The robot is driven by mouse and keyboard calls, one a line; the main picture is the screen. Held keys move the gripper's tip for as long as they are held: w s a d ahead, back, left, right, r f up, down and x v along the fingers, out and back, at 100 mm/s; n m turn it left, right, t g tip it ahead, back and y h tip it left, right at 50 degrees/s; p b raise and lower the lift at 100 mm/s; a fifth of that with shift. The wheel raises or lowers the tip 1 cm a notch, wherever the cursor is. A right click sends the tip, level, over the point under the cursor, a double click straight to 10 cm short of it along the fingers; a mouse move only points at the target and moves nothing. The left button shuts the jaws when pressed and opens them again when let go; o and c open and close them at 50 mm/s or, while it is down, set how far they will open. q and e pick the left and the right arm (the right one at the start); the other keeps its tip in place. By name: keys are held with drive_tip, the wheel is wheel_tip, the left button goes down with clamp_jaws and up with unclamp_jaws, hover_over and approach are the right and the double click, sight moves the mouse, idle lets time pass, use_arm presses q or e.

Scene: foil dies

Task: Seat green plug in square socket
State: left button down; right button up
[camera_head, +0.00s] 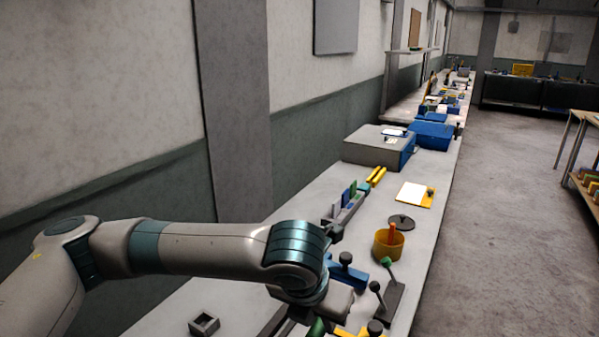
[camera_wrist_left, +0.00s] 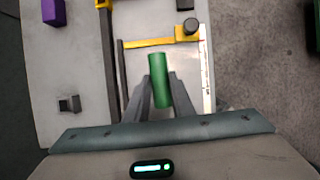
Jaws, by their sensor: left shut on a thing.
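The green plug (camera_wrist_left: 159,80) is a plain cylinder held between the two fingers of my left gripper (camera_wrist_left: 160,88). In the head view only a bit of the plug (camera_head: 318,327) shows at the bottom edge, beside my left wrist, which hides most of the gripper. The square socket (camera_head: 204,324) is a small grey block with a square opening, on the bench well to the left of the gripper. A small grey block that looks like it shows in the left wrist view (camera_wrist_left: 69,104). The plug is apart from the socket. My right gripper is not in view.
A yellow bar (camera_wrist_left: 150,43) with a dark knob (camera_wrist_left: 190,26) lies beyond the plug. A purple block (camera_wrist_left: 53,12) stands at upper left. A blue fixture (camera_head: 346,271), a yellow cup (camera_head: 388,245) and a dark clamp (camera_head: 390,303) stand near my wrist. Bench around the socket is clear.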

use_arm(q)
drive_tip(key=s+a+f+m+g, duration=0.2)
drive_tip(key=a+m+g, duration=0.1)
drive_tip(key=a+m, duration=0.5)
drive_tip(key=s+a+f+m+g+y, duration=0.1)
drive_tip(key=s+a+f+m+g, duration=0.1)
drive_tip(key=a+m, duration=0.6)
drive_tip(key=s+a+f+m+g+y, duration=0.1)
drive_tip(key=s+a+f+m+g, duration=0.1)
drive_tip(key=a+m, duration=0.6)
drive_tip(key=s+m+g, duration=0.1)
drive_tip(key=m, duration=0.5)
drive_tip(key=shift+a+g, duration=0.15)
drive_tip(key=shift+g, duration=0.15)
idle(0.7)
idle(0.4)
